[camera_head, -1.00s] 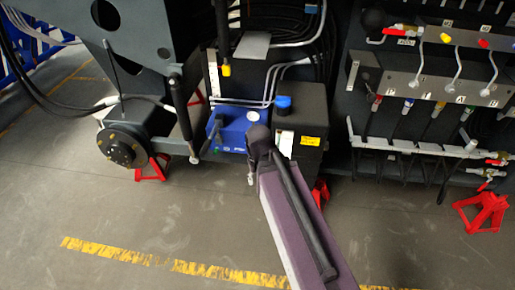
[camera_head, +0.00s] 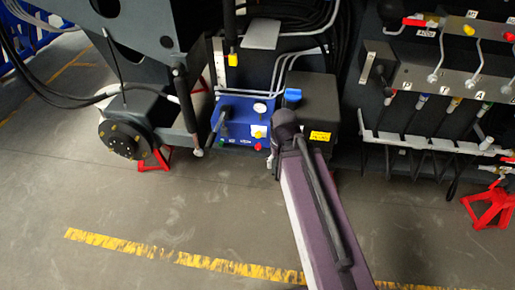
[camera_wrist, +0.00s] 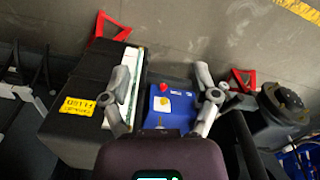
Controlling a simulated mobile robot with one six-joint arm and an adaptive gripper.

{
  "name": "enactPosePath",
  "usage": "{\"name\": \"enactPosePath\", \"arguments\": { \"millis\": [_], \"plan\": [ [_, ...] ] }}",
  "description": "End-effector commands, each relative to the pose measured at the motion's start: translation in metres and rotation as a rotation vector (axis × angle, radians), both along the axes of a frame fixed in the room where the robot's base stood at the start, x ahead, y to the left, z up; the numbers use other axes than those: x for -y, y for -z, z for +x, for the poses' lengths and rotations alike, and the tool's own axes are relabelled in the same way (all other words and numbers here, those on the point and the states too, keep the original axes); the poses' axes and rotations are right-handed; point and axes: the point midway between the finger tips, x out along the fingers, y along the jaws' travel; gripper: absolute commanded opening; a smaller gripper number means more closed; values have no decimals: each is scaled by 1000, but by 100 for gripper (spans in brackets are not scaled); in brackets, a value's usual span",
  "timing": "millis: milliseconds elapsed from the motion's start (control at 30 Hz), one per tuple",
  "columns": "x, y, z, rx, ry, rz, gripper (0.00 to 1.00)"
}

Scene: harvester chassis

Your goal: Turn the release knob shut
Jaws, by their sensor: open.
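A blue pump unit (camera_head: 238,115) stands low on the floor beside the chassis. It carries a round white gauge (camera_head: 260,108), a black lever (camera_head: 218,127), a yellow-centred fitting (camera_head: 258,131) and a red knob (camera_head: 258,146). I cannot tell which one is the release knob. In the wrist view the blue unit (camera_wrist: 182,116) lies between and beyond the fingers, with the red knob (camera_wrist: 164,87) and yellow fitting (camera_wrist: 161,101) showing. My gripper (camera_wrist: 163,74) is open and empty, its fingers spread either side of the unit.
A black box with a blue cap (camera_head: 292,95) stands right of the blue unit, and it shows at left in the wrist view (camera_wrist: 78,92). Red stands (camera_head: 488,205) and a hose panel (camera_head: 440,70) are at right. A wheel hub (camera_head: 124,139) is at left. Front floor is clear.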

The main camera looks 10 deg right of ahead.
Motion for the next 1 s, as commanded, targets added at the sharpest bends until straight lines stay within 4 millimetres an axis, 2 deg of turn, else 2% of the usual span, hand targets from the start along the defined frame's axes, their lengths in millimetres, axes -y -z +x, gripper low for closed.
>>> {"name": "enactPosePath", "arguments": {
  "millis": [167, 367, 600, 1000],
  "plan": [
    [2, 12, 5, 14, -21, -20, 88],
    [13, 40, 20, 52, -79, -83, 88],
    [26, 83, 46, 115, -205, -205, 88],
    [45, 145, 93, 200, -444, -435, 88]
  ]
}}
